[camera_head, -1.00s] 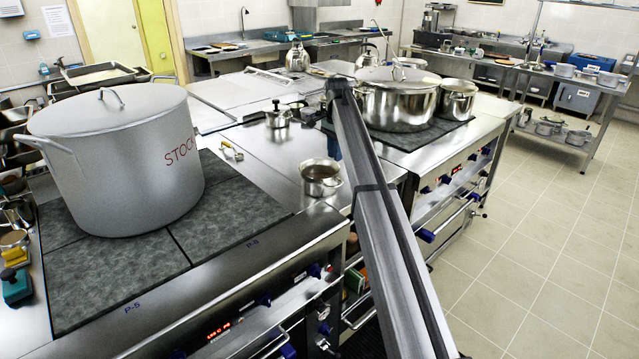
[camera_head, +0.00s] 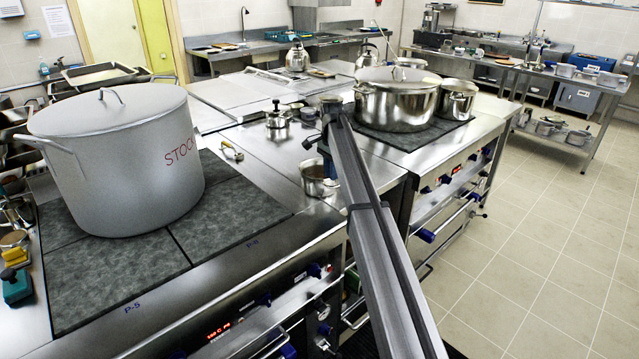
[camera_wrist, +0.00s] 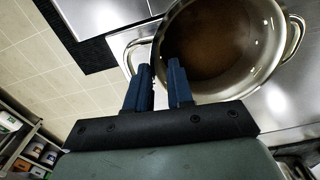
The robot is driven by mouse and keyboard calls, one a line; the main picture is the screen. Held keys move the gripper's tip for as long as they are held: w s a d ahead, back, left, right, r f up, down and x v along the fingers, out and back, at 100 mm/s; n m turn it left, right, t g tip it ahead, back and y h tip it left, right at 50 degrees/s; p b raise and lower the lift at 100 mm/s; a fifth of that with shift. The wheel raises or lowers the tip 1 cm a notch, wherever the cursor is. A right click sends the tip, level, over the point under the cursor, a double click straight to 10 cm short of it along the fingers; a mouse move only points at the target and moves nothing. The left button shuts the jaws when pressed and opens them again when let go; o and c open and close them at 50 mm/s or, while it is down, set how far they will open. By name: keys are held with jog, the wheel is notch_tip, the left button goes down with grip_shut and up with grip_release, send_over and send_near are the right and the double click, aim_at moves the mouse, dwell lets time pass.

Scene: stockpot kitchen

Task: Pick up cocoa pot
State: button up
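The cocoa pot (camera_head: 313,187) is a small steel pot with brown liquid, upright on the steel counter between the two hob sections. My arm partly covers it in the head view. In the wrist view the pot (camera_wrist: 225,42) fills the upper right, with a loop handle on each side. My gripper (camera_wrist: 160,68) has its blue fingers apart, with the pot's near left rim showing between them. One finger appears over the inside and the other outside, near the left handle. I cannot tell whether they touch the wall.
A large stockpot (camera_head: 115,165) stands on the dark hob at left. A lidded steel pot (camera_head: 397,104) and a smaller pot (camera_head: 457,103) stand behind at right. A small lidded pot (camera_head: 277,118) is on the counter behind. The floor at right is clear.

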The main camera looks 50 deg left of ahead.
send_over(330, 195)
notch_tip(330, 195, down, 5)
jog(key=shift+w+r, duration=0.1)
jog(key=shift+c, duration=0.4)
grip_shut()
dwell(1.0)
